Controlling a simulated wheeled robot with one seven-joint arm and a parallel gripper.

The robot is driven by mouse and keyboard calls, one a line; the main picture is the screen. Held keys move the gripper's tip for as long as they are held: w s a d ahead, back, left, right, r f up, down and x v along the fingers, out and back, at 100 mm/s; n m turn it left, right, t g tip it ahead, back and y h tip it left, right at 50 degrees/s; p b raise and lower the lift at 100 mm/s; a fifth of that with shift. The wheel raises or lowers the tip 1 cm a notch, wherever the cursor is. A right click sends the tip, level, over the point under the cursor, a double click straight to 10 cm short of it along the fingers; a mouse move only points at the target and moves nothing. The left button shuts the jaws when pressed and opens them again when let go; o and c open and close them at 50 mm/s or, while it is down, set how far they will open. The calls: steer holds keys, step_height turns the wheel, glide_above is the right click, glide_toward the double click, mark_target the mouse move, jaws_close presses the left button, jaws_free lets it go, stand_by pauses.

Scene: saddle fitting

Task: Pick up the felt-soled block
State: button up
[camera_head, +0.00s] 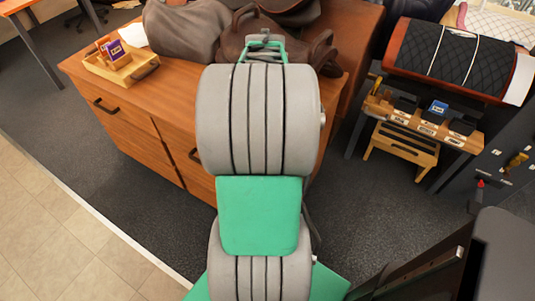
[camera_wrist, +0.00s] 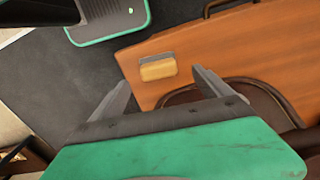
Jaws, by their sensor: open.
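A small block (camera_wrist: 158,70), tan with a grey strip along one long side, rests on the wooden cabinet top in the wrist view; I take it for the felt-soled block. My gripper (camera_wrist: 160,77) is open and empty, its two grey fingers spread on either side of the block's position in the picture. The height between the fingertips and the block is hard to judge. In the head view my arm covers the middle of the cabinet, and I cannot make out the block there.
The wooden cabinet (camera_head: 130,115) carries a brown saddle (camera_head: 285,38), which lies close to the block in the wrist view (camera_wrist: 245,98). A wooden tray (camera_head: 98,68) with small boxes sits at its left. A rack (camera_head: 425,125) with a blue box and a quilted pad (camera_head: 455,60) stand at right.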

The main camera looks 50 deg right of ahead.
steer(key=f, duration=0.6)
steer(key=shift+s+d+f, duration=0.15)
steer(key=shift+s+f, duration=0.05)
steer(key=shift+f, duration=0.2)
steer(key=c, duration=1.5)
steer(key=shift+r, duration=0.1)
steer(key=shift+r, duration=0.25)
step_height(320, 180, up, 3)
steer(key=shift+f, duration=0.1)
steer(key=s+r, duration=0.3)
steer(key=s, duration=0.1)
steer(key=s+r, duration=0.3)
steer(key=s, duration=0.2)
steer(key=s+r, duration=0.3)
steer(key=s, duration=0.2)
steer(key=shift+d+r, duration=0.3)
steer(key=shift+d, duration=0.1)
